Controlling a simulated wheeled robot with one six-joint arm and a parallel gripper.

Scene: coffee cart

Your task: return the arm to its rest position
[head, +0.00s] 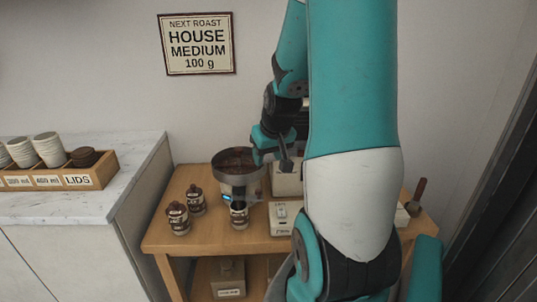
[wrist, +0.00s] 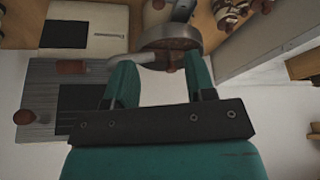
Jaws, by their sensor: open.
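My arm (head: 352,110), teal and white, fills the middle right of the head view. My gripper (head: 272,157) is beside the right rim of a round metal pan (head: 238,180) holding dark brown contents. In the wrist view my gripper (wrist: 160,68) has its two teal fingers spread apart with nothing held between them. A round metal part (wrist: 172,40) shows just beyond the fingertips; whether they touch it cannot be told. The gripper's tips are partly hard to make out in the head view.
A marble counter (head: 80,200) with a cup and lid tray (head: 66,180) stands left. My arm hides the cart's right part.

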